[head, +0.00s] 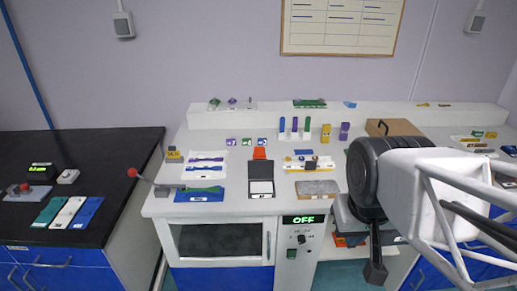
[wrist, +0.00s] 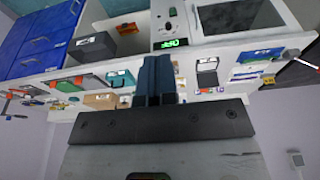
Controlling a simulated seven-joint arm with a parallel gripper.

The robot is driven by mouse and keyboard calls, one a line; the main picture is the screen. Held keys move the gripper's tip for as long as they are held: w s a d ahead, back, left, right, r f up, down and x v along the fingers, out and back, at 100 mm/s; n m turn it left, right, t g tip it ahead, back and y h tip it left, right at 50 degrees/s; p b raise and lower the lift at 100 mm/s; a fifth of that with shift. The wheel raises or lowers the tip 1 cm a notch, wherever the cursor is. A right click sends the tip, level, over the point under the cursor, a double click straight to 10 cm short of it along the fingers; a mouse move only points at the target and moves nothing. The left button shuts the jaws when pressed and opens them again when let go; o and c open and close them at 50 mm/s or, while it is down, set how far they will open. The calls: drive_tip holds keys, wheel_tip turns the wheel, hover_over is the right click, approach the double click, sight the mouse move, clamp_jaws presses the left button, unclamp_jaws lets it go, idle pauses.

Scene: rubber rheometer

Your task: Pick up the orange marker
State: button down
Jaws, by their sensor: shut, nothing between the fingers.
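I cannot make out the orange marker for certain in either view. A small orange-red piece (head: 260,153) lies on the white bench behind an open black case (head: 261,178), too small to identify. Several upright blue-topped items (head: 294,125) stand at the back of the bench. My gripper (head: 376,272) hangs at the front right of the bench, pointing down, apart from these things. In the wrist view its dark fingers (wrist: 155,75) are together with nothing between them.
A yellow block (head: 326,133) and a purple block (head: 345,131) stand at the back. A cardboard box (head: 393,127) is behind my arm. A grey slab (head: 318,188) lies near the front edge. A black-topped counter (head: 90,150) stands left.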

drive_tip(key=c, duration=1.8)
unclamp_jaws()
drive_tip(key=o, duration=0.9)
drive_tip(key=shift+w, duration=0.1)
drive_tip(key=w+a+r+n, duration=0.1)
drive_tip(key=w+r+n, duration=0.15)
drive_tip(key=w, duration=0.65)
drive_tip(key=w+a+r+n, duration=0.1)
drive_tip(key=w+r+n, duration=0.15)
drive_tip(key=w, duration=0.65)
drive_tip(key=n+g, duration=0.3)
drive_tip(key=n, duration=1)
hover_over(261, 147)
wheel_tip(261, 147, down, 21)
drive_tip(key=shift+r, duration=0.15)
drive_tip(key=shift+w+a+f, duration=0.15)
drive_tip(key=shift+w+f, duration=0.1)
drive_tip(key=shift+w, duration=0.05)
